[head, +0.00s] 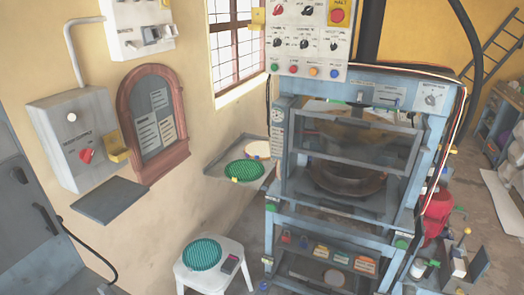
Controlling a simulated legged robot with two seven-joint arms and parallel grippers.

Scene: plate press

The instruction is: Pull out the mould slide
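The plate press (279,150) is a blue-grey frame standing right of centre in the head view. A guard with a grey frame and see-through panel (352,143) spans its upper opening. Behind and below the guard is a brown round mould part (345,181). A flat grey ledge (330,203) lies beneath it, inside the press; I cannot tell for certain whether this is the mould slide. No handle on it can be made out clearly. Neither of my grippers is in view.
A control panel (308,40) with knobs and coloured buttons hangs above the press. A wall shelf (222,165) holds a green round plate (245,171). A red container (437,212) stands at right. Floor shows between wall and press.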

